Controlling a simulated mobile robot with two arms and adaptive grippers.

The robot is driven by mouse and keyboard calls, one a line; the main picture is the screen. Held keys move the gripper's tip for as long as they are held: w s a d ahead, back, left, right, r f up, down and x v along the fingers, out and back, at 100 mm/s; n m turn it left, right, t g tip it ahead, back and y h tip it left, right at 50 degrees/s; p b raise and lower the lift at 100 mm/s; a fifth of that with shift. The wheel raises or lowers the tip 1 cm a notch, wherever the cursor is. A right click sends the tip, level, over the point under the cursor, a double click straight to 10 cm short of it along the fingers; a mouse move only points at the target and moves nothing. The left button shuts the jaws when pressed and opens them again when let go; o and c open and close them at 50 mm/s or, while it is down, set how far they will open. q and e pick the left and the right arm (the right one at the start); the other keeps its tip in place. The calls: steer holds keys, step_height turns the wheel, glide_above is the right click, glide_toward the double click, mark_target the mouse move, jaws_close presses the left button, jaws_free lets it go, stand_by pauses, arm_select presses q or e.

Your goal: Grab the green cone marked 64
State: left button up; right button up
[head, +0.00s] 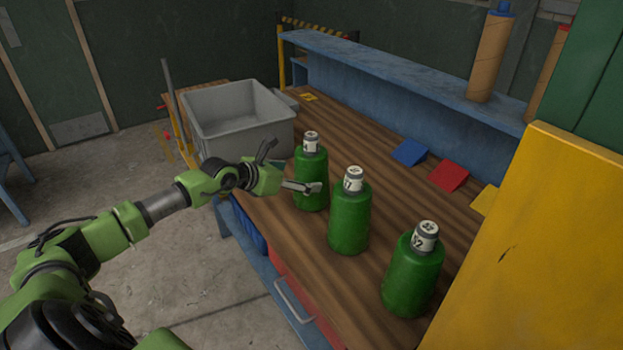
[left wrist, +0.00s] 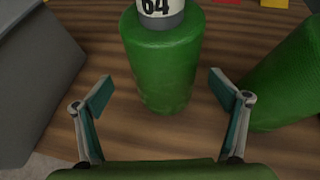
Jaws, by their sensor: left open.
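The green cone marked 64 (left wrist: 168,62) stands upright on the wooden bench in the left wrist view, ahead of and between my open fingers. In the head view it is the farthest of three green bottle-shaped cones (head: 311,182), and its white label is too small to read clearly. My left gripper (head: 303,187) is at its near side, and a finger overlaps its lower part in the picture. In the left wrist view my left gripper (left wrist: 157,92) is open and empty, with a finger to each side of the cone. My right gripper is not in view.
A second green cone (head: 349,220) stands close to the right, also in the left wrist view (left wrist: 285,85). A third (head: 412,275) stands nearer. A grey bin (head: 240,136) is at the left. Blue, red and yellow cards (head: 408,152) lie near the raised shelf.

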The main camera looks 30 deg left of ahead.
arm_select(q)
steer(key=shift+d+p+x, duration=0.2)
steer(key=shift+p+x, duration=0.05)
steer(key=shift+x, duration=1.15)
steer(key=shift+d+p+x, duration=0.15)
steer(key=shift+p+x, duration=0.1)
steer(key=shift+x, duration=1.15)
steer(key=shift+s, duration=0.15)
steer(key=c, duration=1.8)
steer(key=shift+r, duration=0.1)
steer(key=shift+c, duration=0.3)
